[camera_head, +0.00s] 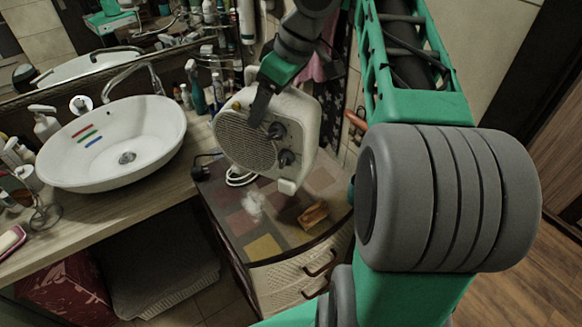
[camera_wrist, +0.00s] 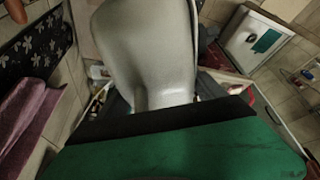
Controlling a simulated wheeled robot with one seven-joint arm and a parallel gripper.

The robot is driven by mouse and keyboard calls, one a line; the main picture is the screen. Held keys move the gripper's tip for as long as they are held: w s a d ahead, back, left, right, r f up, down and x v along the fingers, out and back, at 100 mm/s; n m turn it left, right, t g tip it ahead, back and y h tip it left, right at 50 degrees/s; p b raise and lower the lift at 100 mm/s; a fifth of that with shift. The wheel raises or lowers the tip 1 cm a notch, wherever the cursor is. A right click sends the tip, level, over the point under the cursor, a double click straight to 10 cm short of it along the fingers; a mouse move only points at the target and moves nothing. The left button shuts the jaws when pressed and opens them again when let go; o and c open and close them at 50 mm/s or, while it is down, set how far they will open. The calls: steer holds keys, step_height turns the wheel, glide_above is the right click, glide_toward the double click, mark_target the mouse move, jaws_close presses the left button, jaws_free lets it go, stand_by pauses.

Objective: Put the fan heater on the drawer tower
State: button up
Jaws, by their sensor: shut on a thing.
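The fan heater (camera_head: 250,143) is a cream box with a round dark grille and two dark knobs. My gripper (camera_head: 259,106) is shut on its upper edge, with one dark finger across the front. The heater is over the drawer tower (camera_head: 288,277), a pale unit with a patchwork top; whether its base touches the top I cannot tell. In the wrist view the heater's pale shell (camera_wrist: 150,60) fills the middle, against the dark edge of my gripper (camera_wrist: 160,125). The second finger is hidden.
On the tower top lie an orange-brown item (camera_head: 313,215) and a whitish crumpled thing (camera_head: 253,203). A white cable (camera_head: 240,178) lies behind them. A white vessel basin (camera_head: 115,150) stands on the counter at left, with bottles behind. The front part of the tower top has bare room.

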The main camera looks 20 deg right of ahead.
steer(key=shift+d, duration=0.3)
steer(key=w+d+f+b, duration=0.3)
steer(key=w+d+f, duration=0.5)
steer(key=w+f, duration=0.2)
steer(key=shift+w+d+f+b, duration=0.3)
steer(key=shift+f+b, duration=0.1)
steer(key=shift+f, duration=1.15)
steer(key=o, duration=2.1)
steer(key=shift+s, duration=0.1)
